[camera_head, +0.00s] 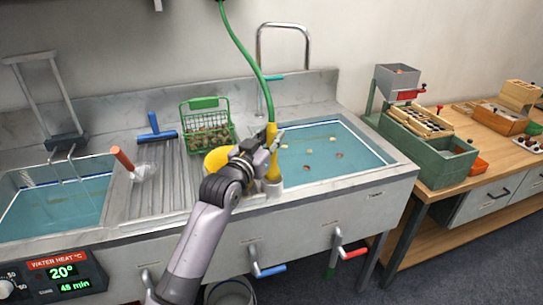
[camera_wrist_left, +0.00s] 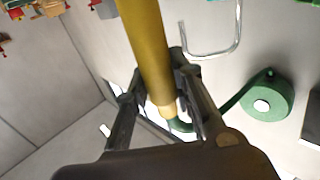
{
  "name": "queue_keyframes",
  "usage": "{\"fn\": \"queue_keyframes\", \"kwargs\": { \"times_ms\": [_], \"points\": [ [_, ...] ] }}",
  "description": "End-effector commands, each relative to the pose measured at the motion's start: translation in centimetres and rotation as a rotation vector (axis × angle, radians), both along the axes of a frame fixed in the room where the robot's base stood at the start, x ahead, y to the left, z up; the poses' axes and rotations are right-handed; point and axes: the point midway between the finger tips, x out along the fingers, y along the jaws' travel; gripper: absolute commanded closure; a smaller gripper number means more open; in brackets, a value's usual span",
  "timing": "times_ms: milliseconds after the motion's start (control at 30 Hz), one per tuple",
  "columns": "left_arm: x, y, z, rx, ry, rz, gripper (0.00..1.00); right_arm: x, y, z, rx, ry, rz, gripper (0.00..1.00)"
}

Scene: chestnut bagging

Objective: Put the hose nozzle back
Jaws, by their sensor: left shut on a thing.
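The yellow hose nozzle (camera_head: 272,160) stands roughly upright at the front edge of the right basin, with the green hose (camera_head: 254,66) rising from its top. My left gripper (camera_head: 272,142) is shut on the nozzle's upper part. In the left wrist view the nozzle (camera_wrist_left: 147,45) passes between the fingers (camera_wrist_left: 160,88). A grey cup-like holder (camera_head: 274,189) is on the sink's front rim, directly below the nozzle. The nozzle's lower end meets the cup's mouth in the picture; I cannot tell how deep it sits. My right gripper is not in view.
The right basin (camera_head: 372,167) holds water and several floating chestnuts. A yellow bowl (camera_head: 215,160) is partly behind my left arm. A green basket (camera_head: 207,125) of chestnuts, a blue squeegee (camera_head: 155,131) and a red-handled scoop (camera_head: 124,159) lie left. Taps with blue (camera_head: 270,270) and red levers are below.

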Motion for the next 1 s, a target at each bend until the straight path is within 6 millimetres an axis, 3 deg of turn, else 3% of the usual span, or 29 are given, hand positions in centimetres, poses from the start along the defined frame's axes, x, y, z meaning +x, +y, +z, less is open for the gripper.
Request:
{"fn": "queue_keyframes", "kwargs": {
  "times_ms": [433,867,900,1000],
  "points": [
    [0.0,0.0,-5.3,0.0,-0.001,0.0,1.0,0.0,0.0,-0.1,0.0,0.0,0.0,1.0],
    [0.0,0.0,-6.0,-0.001,-0.003,0.0,1.0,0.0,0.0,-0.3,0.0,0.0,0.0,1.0],
    [0.0,0.0,-5.9,-0.001,-0.002,0.0,0.75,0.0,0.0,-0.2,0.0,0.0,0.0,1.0],
    [0.0,0.0,-6.0,0.0,-0.001,0.0,0.69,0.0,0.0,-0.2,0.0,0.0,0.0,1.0]
  ]
}}
